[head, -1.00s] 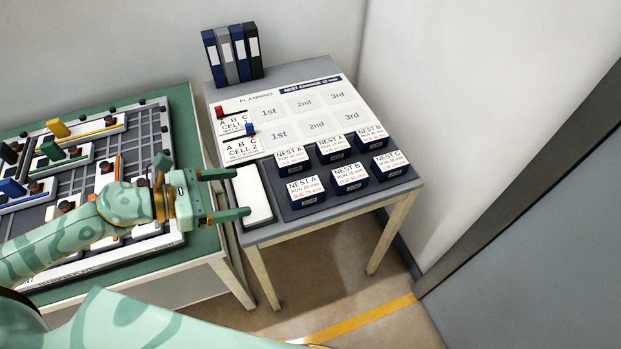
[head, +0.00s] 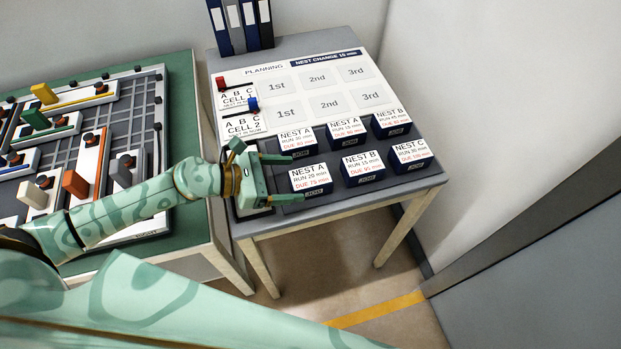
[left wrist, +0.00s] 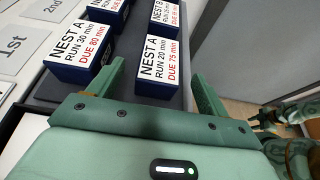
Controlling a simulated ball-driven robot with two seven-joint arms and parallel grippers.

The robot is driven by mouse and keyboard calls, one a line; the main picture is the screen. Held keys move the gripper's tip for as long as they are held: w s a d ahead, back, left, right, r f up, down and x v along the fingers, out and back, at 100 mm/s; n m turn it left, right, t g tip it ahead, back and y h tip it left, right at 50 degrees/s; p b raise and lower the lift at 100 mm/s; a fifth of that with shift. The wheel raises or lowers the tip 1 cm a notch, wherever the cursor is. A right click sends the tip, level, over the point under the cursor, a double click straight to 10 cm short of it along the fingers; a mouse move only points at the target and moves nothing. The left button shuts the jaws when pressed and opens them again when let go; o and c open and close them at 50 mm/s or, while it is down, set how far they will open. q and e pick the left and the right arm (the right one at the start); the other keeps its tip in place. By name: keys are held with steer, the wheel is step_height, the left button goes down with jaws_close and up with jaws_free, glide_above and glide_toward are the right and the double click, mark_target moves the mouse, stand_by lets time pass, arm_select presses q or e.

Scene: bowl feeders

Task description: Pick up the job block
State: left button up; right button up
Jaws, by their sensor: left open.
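Several dark blue job blocks with white labels stand in two rows on the grey strip of the planning table. The front-left one, NEST A RUN 20 min DUE 75 min (head: 312,183), is nearest my left gripper (head: 290,178). My left gripper is open, level with that block, with its fingertips at the block's left side. In the left wrist view, this NEST A block (left wrist: 157,58) stands just ahead, between the lines of the two fingers (left wrist: 160,80). The NEST A DUE 80 block (left wrist: 78,52) stands to its left there.
The planning board (head: 300,93) has 1st, 2nd and 3rd squares, all empty, and red and blue sliders at its left. Binders (head: 240,28) stand at the back. A green table (head: 190,262) with a slotted board and coloured pieces is on the left.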

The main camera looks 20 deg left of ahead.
mark_target(304, 178)
arm_select(q)
steer(key=x, duration=0.6)
steer(key=shift+w+d+f, duration=0.15)
steer(key=shift+w+d, duration=0.15)
steer(key=c, duration=1.1)
